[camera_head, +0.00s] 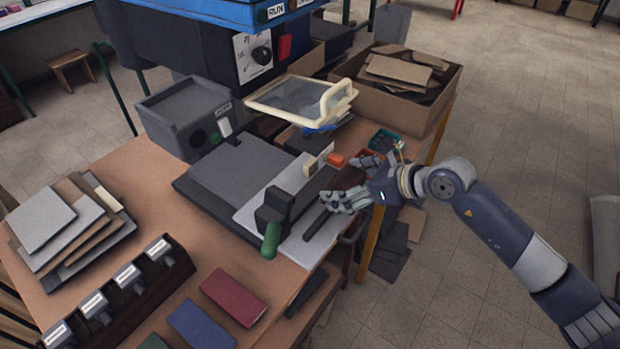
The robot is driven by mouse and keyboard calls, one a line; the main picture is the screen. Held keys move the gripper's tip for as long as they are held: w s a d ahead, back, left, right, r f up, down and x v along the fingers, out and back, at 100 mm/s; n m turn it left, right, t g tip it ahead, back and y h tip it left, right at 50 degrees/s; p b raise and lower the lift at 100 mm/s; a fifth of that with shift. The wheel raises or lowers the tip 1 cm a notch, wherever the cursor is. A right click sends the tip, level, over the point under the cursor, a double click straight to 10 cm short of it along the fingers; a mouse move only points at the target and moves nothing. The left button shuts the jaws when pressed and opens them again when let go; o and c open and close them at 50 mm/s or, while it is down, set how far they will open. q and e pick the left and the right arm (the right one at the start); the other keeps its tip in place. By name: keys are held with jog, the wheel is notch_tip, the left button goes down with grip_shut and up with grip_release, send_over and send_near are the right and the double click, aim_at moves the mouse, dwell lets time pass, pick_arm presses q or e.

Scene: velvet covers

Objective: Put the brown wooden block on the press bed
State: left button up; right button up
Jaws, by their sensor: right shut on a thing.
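The press bed (235,170) looks to be the flat dark grey plate on the wooden bench, with a light grey strip along its front right side. My right gripper (350,180) is at the strip's right end, at the bench's right edge. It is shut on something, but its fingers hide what. A dark bar (316,222) lies by its lower fingertips; I cannot tell if they touch. I cannot clearly pick out the brown wooden block. My left gripper is out of view.
A black post with a green handle (271,238) rises at the strip's near end. A cream-framed clear tray (298,101) and a cardboard box (400,100) stand behind. Stacked boards (60,228), labelled holders (128,277) and coloured pads (234,296) occupy the left and front.

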jog(key=p, duration=0.2)
send_over(310, 194)
jog(key=shift+s+d+f, duration=0.1)
jog(key=shift+d+f, duration=0.1)
jog(key=shift+f, duration=0.1)
jog(key=shift+a+f+p, duration=0.25)
jog(key=shift+p, duration=0.05)
notch_tip(310, 194, down, 2)
jog(key=shift+f+p, duration=0.25)
jog(key=shift+p, duration=0.15)
jog(key=shift+f, duration=0.35)
jog(key=shift+f, duration=0.15)
jog(key=o, duration=1)
jog(key=shift+c, duration=0.2)
